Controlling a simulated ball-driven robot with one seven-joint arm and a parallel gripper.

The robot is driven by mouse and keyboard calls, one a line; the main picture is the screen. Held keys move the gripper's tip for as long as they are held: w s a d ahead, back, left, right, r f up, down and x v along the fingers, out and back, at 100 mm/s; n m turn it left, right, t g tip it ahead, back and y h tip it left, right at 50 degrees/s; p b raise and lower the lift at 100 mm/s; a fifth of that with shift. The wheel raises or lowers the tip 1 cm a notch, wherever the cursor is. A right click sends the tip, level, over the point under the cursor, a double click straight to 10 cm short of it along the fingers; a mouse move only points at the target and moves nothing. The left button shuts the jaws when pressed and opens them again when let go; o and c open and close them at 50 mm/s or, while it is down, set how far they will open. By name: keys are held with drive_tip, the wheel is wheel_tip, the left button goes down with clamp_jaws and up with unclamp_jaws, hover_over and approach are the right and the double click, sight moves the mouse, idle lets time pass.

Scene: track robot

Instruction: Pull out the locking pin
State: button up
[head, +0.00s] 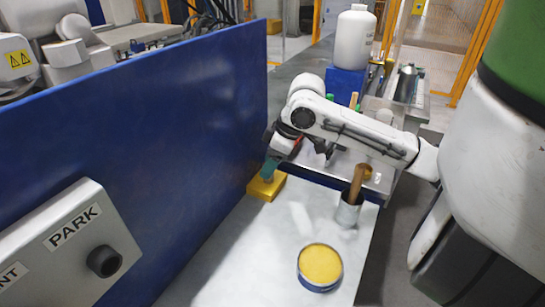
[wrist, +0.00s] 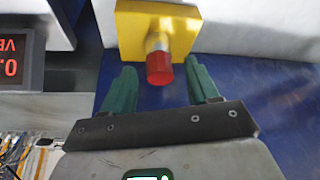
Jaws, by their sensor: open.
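A red-tipped pin (wrist: 159,69) with a short metal shaft stands out from a yellow block (wrist: 158,28) in the wrist view. I take it to be the locking pin. My gripper (wrist: 161,66) is open, with one green finger on each side of the red tip and a visible gap on both sides. In the head view my gripper (head: 270,166) is at the blue panel, just above the yellow block (head: 267,187). The red tip is hidden there.
The blue panel (head: 150,150) stands upright along the left, with a grey PARK box (head: 70,245) in front. A yellow-filled round tin (head: 320,265) and a cup (head: 348,210) with a brown handle stand on the pale surface. A white bottle (head: 354,38) stands behind my arm.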

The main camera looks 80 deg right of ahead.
clamp_jaws()
idle(0.5)
drive_tip(key=shift+r+p, duration=0.4)
drive_tip(key=shift+r, duration=0.1)
drive_tip(key=shift+r+p, duration=1.95)
drive_tip(key=shift+r, duration=0.45)
